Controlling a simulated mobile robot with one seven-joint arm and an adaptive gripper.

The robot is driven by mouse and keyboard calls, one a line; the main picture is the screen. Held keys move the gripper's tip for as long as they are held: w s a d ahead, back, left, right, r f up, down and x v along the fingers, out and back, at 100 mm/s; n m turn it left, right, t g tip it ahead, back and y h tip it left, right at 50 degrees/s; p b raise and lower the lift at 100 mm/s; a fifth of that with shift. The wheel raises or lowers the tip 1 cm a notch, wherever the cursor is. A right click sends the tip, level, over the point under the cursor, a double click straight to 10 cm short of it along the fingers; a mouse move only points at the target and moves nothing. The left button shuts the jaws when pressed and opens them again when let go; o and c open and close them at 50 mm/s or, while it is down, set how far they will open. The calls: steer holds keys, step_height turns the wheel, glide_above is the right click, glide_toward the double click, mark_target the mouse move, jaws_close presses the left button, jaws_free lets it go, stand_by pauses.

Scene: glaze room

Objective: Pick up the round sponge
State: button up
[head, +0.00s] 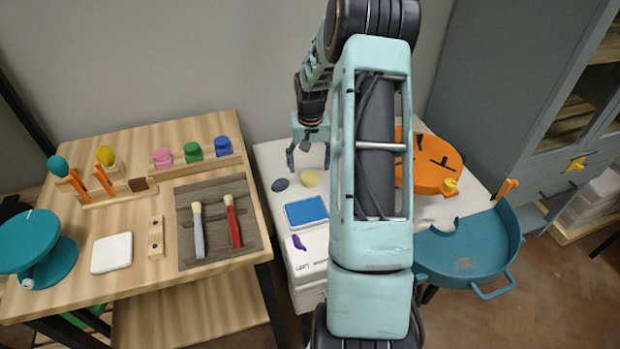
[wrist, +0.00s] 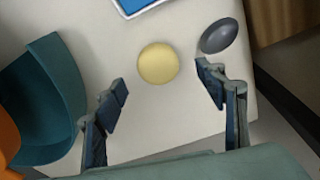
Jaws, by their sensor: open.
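The round sponge (head: 310,178) is pale yellow and sits on the white table, beyond the blue-topped tray. In the wrist view the sponge (wrist: 158,63) lies ahead of and between my fingers, not gripped, with a gap on both sides. My gripper (head: 308,150) is open and empty. In the wrist view my gripper (wrist: 161,88) has its two fingers spread wide, the right one close to a dark grey oval. My arm hides part of the white table in the head view.
The dark grey oval (head: 280,185) lies just left of the sponge. The blue-topped tray (head: 306,211) and a purple piece (head: 299,242) are nearer. An orange disc (head: 432,165) and a teal basin (head: 470,247) stand right. A wooden table (head: 140,262) with brushes is left.

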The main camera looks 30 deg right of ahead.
mark_target(310, 174)
steer(key=f, duration=0.4)
steer(key=shift+w+d+f, duration=0.15)
steer(key=shift+d+f, duration=0.05)
steer(key=shift+f, duration=0.2)
steer(key=c, duration=0.9)
